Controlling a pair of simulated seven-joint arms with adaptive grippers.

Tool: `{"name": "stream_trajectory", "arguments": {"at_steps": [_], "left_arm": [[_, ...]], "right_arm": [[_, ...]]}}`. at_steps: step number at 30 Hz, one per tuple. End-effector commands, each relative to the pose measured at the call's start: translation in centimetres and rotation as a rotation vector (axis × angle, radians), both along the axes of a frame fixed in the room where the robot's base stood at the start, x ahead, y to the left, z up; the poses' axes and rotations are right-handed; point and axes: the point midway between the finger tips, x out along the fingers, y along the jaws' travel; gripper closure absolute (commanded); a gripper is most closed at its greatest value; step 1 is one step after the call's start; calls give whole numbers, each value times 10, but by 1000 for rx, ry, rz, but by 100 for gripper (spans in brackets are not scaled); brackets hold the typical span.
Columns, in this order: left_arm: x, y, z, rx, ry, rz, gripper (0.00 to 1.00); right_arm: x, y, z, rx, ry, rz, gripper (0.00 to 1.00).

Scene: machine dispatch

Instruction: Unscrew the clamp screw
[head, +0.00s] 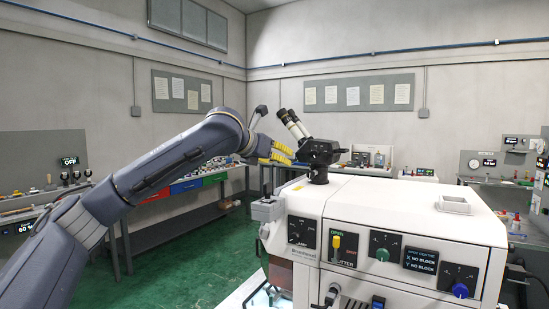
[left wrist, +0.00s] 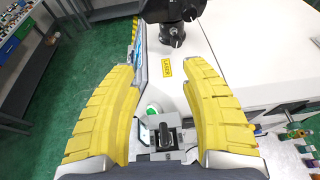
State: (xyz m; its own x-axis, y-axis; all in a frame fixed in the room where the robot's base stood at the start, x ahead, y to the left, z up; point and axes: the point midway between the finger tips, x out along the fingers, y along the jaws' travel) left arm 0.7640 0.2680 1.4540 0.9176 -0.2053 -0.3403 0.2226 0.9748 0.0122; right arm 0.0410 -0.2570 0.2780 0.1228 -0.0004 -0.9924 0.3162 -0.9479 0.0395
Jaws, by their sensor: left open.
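My left gripper (head: 280,154) is raised above the left end of the white machine, beside a black binocular viewer (head: 318,151). In the left wrist view its yellow ridged fingers (left wrist: 160,68) are spread apart with nothing between them. The viewer's black post (left wrist: 172,14) stands beyond the fingertips, with a small dark knob (left wrist: 175,32) on its side. A grey block (head: 267,209) at the machine's left end carries a dark handle (left wrist: 164,136), below the gap between the fingers. I cannot tell which of these fittings is the clamp screw. My right gripper is out of view.
The white machine (head: 400,204) fills the lower right, with a front panel of dials and a yellow lever (head: 336,243). A yellow label (left wrist: 164,67) lies on its top. Workbenches line the walls. The green floor (head: 180,276) at left is largely clear.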

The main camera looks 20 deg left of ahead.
Motion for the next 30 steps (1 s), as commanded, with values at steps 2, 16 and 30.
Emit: {"name": "stream_trajectory", "arguments": {"at_steps": [2, 16, 30], "left_arm": [[0, 0, 0, 0, 0, 0, 54], [3, -34, -14, -7, 50, -12, 54], [75, -52, -45, -10, 51, -12, 54]], "right_arm": [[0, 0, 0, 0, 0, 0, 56], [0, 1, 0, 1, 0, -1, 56], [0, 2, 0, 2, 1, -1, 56]]}}
